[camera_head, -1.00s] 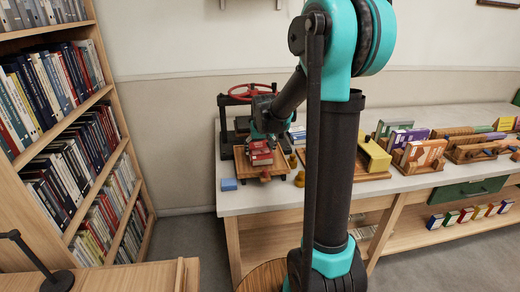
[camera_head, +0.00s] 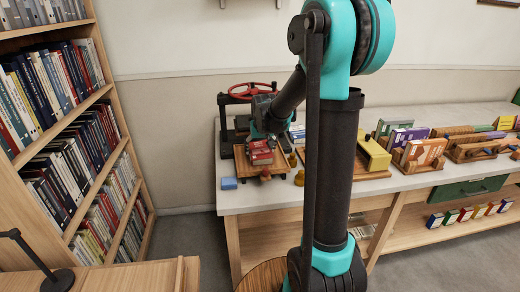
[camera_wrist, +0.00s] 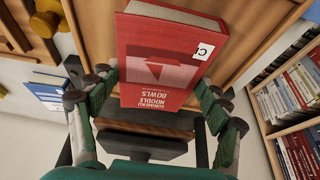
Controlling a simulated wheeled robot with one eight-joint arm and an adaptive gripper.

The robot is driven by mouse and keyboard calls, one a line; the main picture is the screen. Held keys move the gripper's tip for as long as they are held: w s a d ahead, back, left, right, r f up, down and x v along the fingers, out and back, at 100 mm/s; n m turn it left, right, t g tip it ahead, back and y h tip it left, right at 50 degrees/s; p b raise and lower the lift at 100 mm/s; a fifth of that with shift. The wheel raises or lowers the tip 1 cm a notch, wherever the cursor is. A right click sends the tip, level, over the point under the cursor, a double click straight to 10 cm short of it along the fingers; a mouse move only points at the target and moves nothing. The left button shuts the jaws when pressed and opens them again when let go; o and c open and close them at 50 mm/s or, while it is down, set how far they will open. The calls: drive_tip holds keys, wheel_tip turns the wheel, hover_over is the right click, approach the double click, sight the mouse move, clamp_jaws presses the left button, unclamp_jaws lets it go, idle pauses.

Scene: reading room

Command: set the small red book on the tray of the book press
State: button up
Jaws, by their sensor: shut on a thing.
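The small red book (camera_head: 261,155) is at the book press's wooden tray (camera_head: 242,169) in the head view. In the wrist view the red book (camera_wrist: 170,50) lies between the fingers of my gripper (camera_wrist: 158,100), its lettered cover facing the camera. My gripper is shut on it, with a finger at each side. The wooden tray (camera_wrist: 238,62) shows behind the book; I cannot tell whether the book touches it. The book press (camera_head: 225,110) has a dark frame and a red handwheel (camera_head: 240,91). My arm hides part of the press.
A tall bookcase (camera_head: 125,175) stands left.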

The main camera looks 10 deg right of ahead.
drive_tip(key=o, duration=1.4)
wheel_tip(320, 180, up, 9)
idle(0.4)
drive_tip(key=s+d+f, duration=0.1)
drive_tip(key=s+f, duration=0.4)
drive_tip(key=s, duration=0.5)
drive_tip(key=s+d+f, duration=0.1)
drive_tip(key=s+f, duration=0.4)
drive_tip(key=s, duration=0.5)
drive_tip(key=s+d+f, duration=0.2)
drive_tip(key=s+f, duration=0.3)
drive_tip(key=s, duration=0.4)
drive_tip(key=shift+s+f, duration=0.15)
drive_tip(key=shift+s, duration=0.25)
